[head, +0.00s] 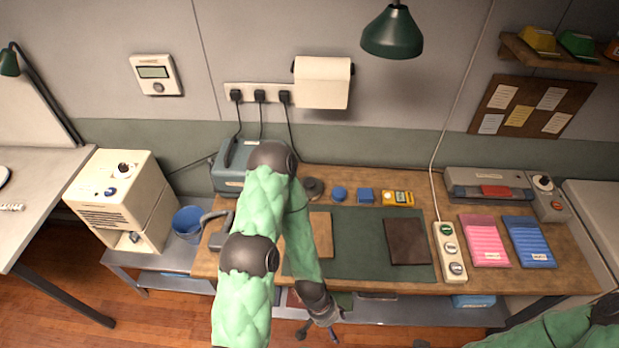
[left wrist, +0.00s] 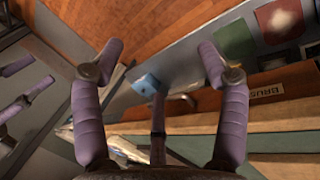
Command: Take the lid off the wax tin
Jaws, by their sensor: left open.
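I cannot tell which is the wax tin, and no separate lid can be made out. My left gripper (head: 322,325) is open and empty, low in front of the bench's front edge and apart from both. The left wrist view shows its purple fingers spread (left wrist: 165,72) above the floor and lower shelf. My right arm enters at bottom right; only a dark tip that may be its gripper (head: 421,343) shows.
A dark green mat (head: 360,240) carries a brown pad (head: 408,241). A power strip (head: 450,252) and pink and blue packs lie at right. My left arm hides part of the bench's left side.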

